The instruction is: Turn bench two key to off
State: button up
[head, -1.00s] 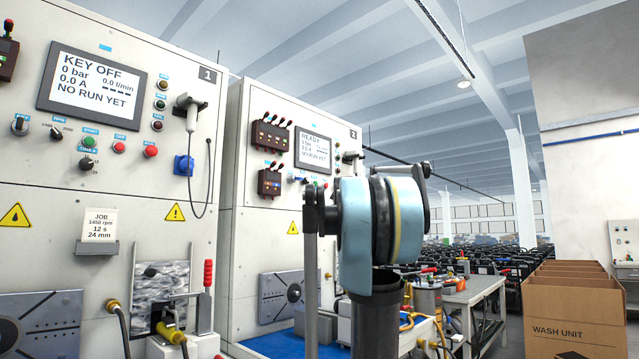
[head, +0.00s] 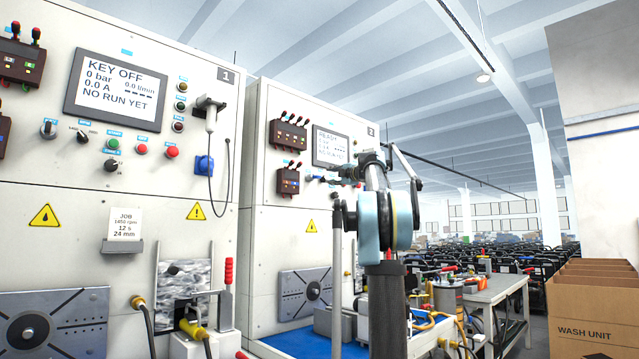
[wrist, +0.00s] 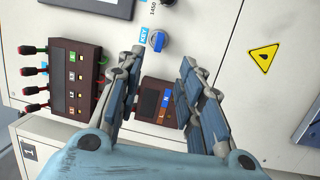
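The bench two key switch (wrist: 157,40) is a round metal switch with a blue grip, beside a blue label on the white panel in the wrist view. Its grip looks slanted, but I cannot read its position marks. My gripper (wrist: 160,62) is open, its two fingers on either side of the line to the key, and nothing is between the tips. I cannot tell the remaining gap to the panel. In the head view my gripper (head: 338,172) is in front of bench two's panel, right of the key area. Bench two's screen (head: 330,146) appears to read READY.
A brown lever box (wrist: 157,101) shows between my fingers, and a larger one with red-tipped levers (wrist: 75,82) is at left. Bench one (head: 140,190) stands left, its screen reading KEY OFF. A cardboard box (head: 590,300) is at right.

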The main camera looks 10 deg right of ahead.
aim_at(319, 177)
jog(key=x, duration=1.3)
jog(key=shift+w+a, duration=0.2)
jog(key=shift+w, duration=0.1)
grip_shut()
